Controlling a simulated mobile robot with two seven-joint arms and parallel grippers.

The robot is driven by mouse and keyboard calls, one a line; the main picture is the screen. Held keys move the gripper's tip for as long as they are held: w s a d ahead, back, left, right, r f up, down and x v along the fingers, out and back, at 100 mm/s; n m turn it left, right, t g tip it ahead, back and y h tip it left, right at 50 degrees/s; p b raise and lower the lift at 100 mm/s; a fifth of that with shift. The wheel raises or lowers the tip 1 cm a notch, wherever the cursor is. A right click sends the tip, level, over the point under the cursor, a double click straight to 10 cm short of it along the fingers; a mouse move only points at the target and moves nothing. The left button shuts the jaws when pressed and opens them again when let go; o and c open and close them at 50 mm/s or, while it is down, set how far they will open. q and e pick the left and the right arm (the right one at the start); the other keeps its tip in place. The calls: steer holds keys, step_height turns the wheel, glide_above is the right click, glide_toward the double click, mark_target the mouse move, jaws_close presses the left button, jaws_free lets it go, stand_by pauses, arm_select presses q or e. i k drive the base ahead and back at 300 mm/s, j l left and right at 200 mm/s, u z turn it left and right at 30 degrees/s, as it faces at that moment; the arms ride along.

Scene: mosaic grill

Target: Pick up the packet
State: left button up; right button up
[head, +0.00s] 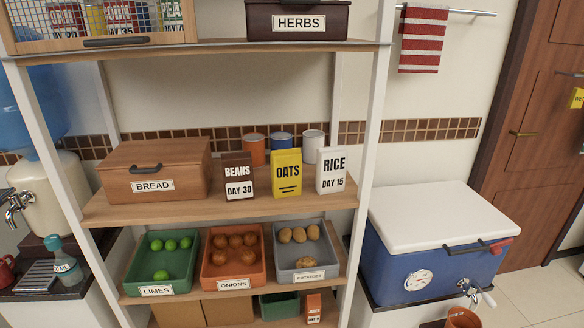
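Three upright packets stand in a row on the middle shelf: a brown packet marked BEANS, DAY 30 (238,176), a yellow packet marked OATS (287,174) and a white packet marked RICE, DAY 15 (331,171). A small orange carton (313,309) stands low on the bottom shelf; its label is too small to read surely. The frame does not show which one the task's packet is. Neither of my grippers is in view.
A wooden BREAD box (152,170) stands left of the packets, with several cups behind them, including a white one (313,146). Below are bins of limes (162,290), onions (232,284) and potatoes (302,276). A blue cooler (430,262) stands right of the shelf posts.

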mark_target(286, 165)
steer(key=i+l+u, duration=0.1)
steer(key=l, duration=0.25)
steer(key=i+l+u, duration=0.1)
steer(key=i+l, duration=0.25)
steer(key=l, duration=0.35)
steer(key=i+l+u, duration=0.15)
steer(key=l, duration=0.15)
